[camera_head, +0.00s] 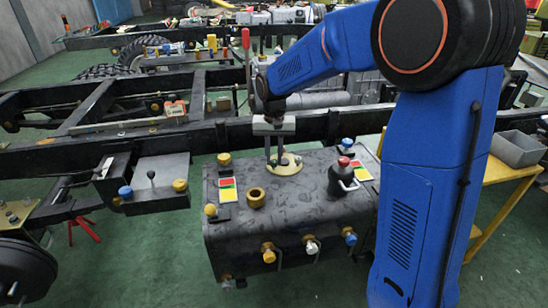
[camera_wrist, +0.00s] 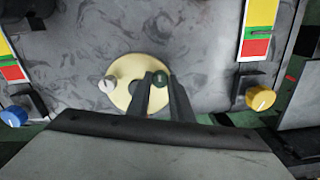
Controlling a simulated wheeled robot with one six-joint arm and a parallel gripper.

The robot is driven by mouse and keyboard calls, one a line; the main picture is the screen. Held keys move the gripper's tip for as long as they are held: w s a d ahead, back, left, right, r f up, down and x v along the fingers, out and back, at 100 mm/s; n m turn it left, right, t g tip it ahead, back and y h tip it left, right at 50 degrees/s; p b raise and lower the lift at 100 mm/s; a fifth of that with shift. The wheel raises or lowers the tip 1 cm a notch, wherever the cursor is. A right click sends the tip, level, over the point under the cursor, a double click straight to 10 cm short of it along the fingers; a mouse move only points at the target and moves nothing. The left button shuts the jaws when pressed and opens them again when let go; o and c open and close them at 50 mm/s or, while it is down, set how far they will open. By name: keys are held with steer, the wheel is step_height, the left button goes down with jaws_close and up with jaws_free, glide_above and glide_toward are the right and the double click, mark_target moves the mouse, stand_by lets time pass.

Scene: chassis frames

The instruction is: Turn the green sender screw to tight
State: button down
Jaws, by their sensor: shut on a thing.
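The green sender screw (camera_wrist: 160,78) shows as a dark green round head on the cream sender disc (camera_wrist: 123,78) in the wrist view. My gripper (camera_wrist: 160,82) is shut on it, with one finger on each side of the head. A white screw (camera_wrist: 107,86) sits on the left part of the disc, clear of the fingers. In the head view, my gripper (camera_head: 274,163) points down onto the cream disc (camera_head: 288,171) on top of the dark grey tank (camera_head: 300,222). I cannot make out the green head there. The screw's turn angle cannot be told.
A brass ring (camera_head: 256,197) stands left of the disc and a black fitting with a red cap (camera_head: 344,175) stands right of it. Yellow and blue knobs (camera_head: 347,142) line the tank's edges. A black chassis rail (camera_head: 180,138) runs behind. A grey bin (camera_head: 518,149) is at right.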

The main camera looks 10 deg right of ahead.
mark_target(274, 161)
steer(key=c, duration=1.6)
jaws_free()
steer(key=shift+o, duration=0.2)
step_height(274, 161, up, 18)
steer(key=shift+f, duration=0.25)
steer(key=shift+s, duration=0.1)
steer(key=s+d+f+n+t, duration=0.1)
steer(key=s+d, duration=0.3)
steer(key=s, duration=0.5)
steer(key=s+d+f+t, duration=0.1)
steer(key=s+d+f, duration=0.15)
steer(key=s, duration=0.55)
steer(key=s+d+f+n+t, duration=0.1)
steer(key=s+d, duration=0.3)
steer(key=s, duration=0.5)
steer(key=s+d+f+t, duration=0.1)
steer(key=s+d+f, duration=0.1)
steer(key=s+f, duration=0.4)
steer(key=shift+s+n+t, duration=0.4)
steer(key=shift+s, duration=0.75)
